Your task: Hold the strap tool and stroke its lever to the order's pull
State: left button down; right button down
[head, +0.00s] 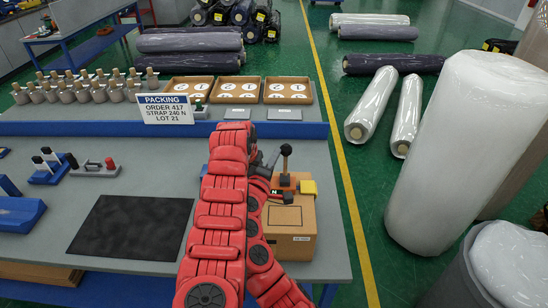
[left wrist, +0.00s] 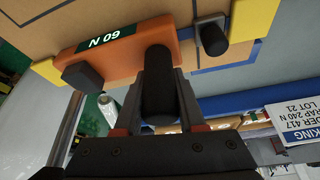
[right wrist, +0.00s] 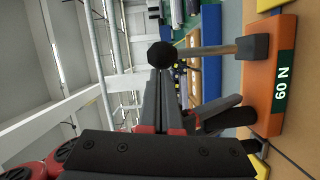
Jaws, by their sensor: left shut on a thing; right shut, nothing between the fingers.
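The orange strap tool (head: 287,184) sits on a cardboard box (head: 290,216) at the table's right side. Its green display (left wrist: 106,38) reads 60 N. Its lever stands roughly upright with a black knob (head: 286,149) on top. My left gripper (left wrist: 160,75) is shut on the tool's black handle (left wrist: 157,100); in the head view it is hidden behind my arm. My right gripper (head: 266,163) is shut and empty beside the lever. In the right wrist view its fingertips lie close to the knob (right wrist: 161,55); I cannot tell whether they touch.
A packing sign (head: 166,108) reads order 417, strap 240 N, lot 21. Cardboard trays (head: 237,89) stand behind on a blue shelf. A dark mat (head: 132,227) lies on the table's left. A big white wrapped roll (head: 470,150) stands right of the table.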

jog(key=shift+d+m, duration=0.3)
jog(key=shift+d, duration=0.05)
jog(key=shift+d+r, duration=0.1)
jog(key=shift+d, duration=0.2)
jog(key=d+f+m+g+y, duration=0.1)
jog(key=d+m+y, duration=0.1)
jog(key=d+m, duration=0.4)
jog(key=shift+d+f+m+g+y, duration=0.3)
jog(key=shift+d+g, duration=0.1)
jog(key=shift+d, duration=0.65)
jog(key=v, duration=1)
